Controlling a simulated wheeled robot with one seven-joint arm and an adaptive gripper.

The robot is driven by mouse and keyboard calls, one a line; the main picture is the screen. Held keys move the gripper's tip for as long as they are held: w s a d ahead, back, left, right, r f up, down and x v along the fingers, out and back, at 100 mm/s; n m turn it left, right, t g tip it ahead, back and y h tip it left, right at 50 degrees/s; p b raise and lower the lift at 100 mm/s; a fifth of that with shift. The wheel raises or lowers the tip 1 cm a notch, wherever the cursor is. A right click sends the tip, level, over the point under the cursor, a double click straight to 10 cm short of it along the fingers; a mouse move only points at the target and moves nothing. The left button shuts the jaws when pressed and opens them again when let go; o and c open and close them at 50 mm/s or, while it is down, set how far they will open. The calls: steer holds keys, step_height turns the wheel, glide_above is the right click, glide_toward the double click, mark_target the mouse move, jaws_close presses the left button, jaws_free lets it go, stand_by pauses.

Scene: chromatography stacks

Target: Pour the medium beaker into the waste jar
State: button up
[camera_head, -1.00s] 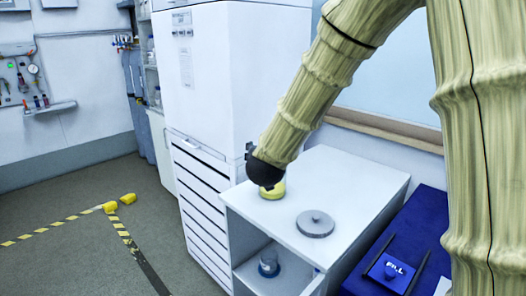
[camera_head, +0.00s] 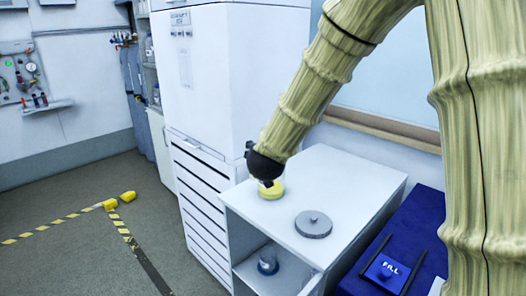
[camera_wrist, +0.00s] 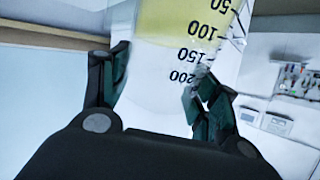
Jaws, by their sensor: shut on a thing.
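The medium beaker (camera_wrist: 165,70) is clear glass with black marks from 50 to 200 and pale yellow liquid. In the wrist view its numbers appear inverted and the liquid lies at the top of the picture. My gripper (camera_wrist: 158,92) is shut on the beaker's sides. In the head view my gripper (camera_head: 266,182) is over the back left of the white cabinet top, and the yellow of the beaker (camera_head: 272,190) shows just below it. I cannot tell whether the beaker touches the top. I cannot identify the waste jar with certainty.
A grey round lid with a knob (camera_head: 313,225) lies on the white cabinet top (camera_head: 350,190). A glass vessel with blue at its base (camera_head: 268,262) stands on the open shelf below. A blue bench (camera_head: 350,284) is at right, a tall white unit (camera_head: 235,80) behind.

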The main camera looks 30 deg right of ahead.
steer(key=shift+w+d+r+g+y+p, duration=0.2)
steer(key=shift+r+p, duration=0.2)
steer(key=shift+p, duration=0.65)
steer(key=shift+w+d+r+g+y+p, duration=0.1)
steer(key=shift+d+r+g+p, duration=0.2)
steer(key=shift+p, duration=0.7)
steer(key=shift+w+d+f+m+g+y+p, duration=0.15)
steer(key=shift+f+m+g+y+p, duration=0.25)
steer(key=shift+p, duration=1.65)
steer(key=shift+w+f+m+g+y+p, duration=0.15)
steer(key=shift+g+y+p, duration=0.45)
steer(key=shift+p, duration=1.4)
steer(key=shift+w+d+r+m+g+y+p, duration=0.25)
steer(key=shift+g+y+p, duration=0.45)
steer(key=shift+p, duration=2.45)
